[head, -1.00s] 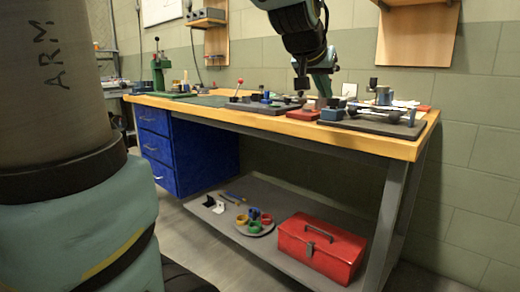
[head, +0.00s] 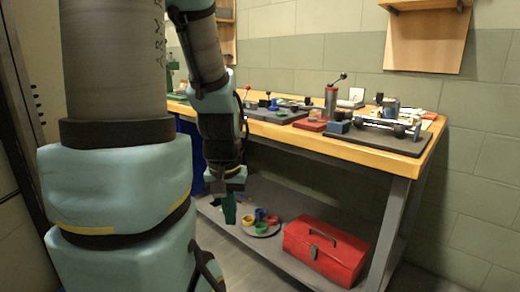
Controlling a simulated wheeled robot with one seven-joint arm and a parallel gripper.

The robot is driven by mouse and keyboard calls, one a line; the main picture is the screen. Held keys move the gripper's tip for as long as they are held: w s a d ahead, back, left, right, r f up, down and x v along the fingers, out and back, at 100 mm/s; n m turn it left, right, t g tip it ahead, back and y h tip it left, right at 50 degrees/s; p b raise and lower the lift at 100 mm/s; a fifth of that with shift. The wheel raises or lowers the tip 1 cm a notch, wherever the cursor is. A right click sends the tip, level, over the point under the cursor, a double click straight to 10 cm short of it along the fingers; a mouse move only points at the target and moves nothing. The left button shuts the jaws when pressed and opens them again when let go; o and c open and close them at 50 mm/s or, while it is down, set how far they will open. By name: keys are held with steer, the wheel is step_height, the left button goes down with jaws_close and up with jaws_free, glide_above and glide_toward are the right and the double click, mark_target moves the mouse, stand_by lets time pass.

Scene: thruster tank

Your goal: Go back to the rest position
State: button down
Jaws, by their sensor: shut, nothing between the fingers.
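My gripper (head: 229,208) hangs low at the end of my folded arm, pointing down in front of the workbench (head: 395,158). It is below the level of the benchtop and left of the red toolbox. Its fingers look dark green and small here. They are shut, with nothing held. My own arm column fills the left of the view and hides the left part of the bench.
On the bench stand a grey cylinder with a crank handle (head: 331,100), a red block (head: 311,125), a blue block (head: 339,127) and a dark tray (head: 385,139). The lower shelf holds a red toolbox (head: 325,253) and a plate of coloured rings (head: 262,229).

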step_height(320, 180, up, 19)
steer(key=p, duration=1.7)
steer(key=shift+r, duration=0.15)
